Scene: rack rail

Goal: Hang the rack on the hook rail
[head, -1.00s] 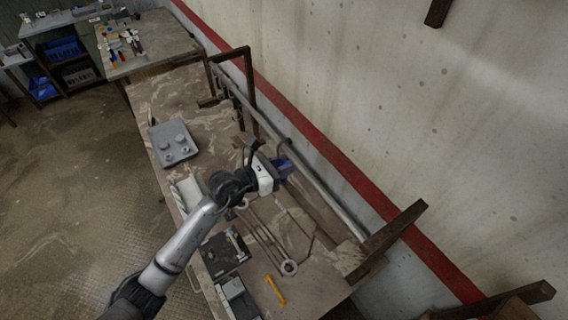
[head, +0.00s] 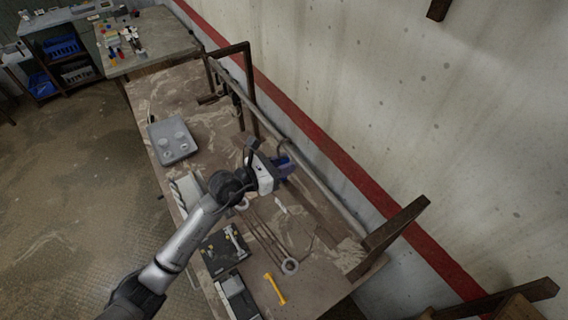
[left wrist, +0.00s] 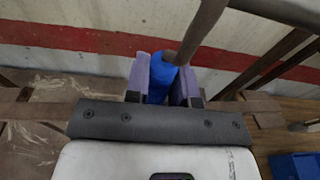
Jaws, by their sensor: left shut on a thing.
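My left gripper (head: 280,170) is shut on a blue grip with a brown rod rising from it, which I take to be part of the rack (head: 287,166). In the left wrist view, the blue grip (left wrist: 161,82) sits between the purple finger pads, and its rod leans up to the right. The hook rail (head: 322,184) is a long bar along the wall side of the bench, between two brown end frames. The held piece is close to the rail, its curved top beside it; I cannot tell whether they touch. The gripper hides the lower part. My right gripper is not in view.
On the bench are a grey box with round knobs (head: 172,139), long thin rods with rings (head: 290,266), a black tray (head: 222,251) and a yellow tool (head: 274,288). A brown post (head: 393,232) slants up at the rail's near end. The wall is behind.

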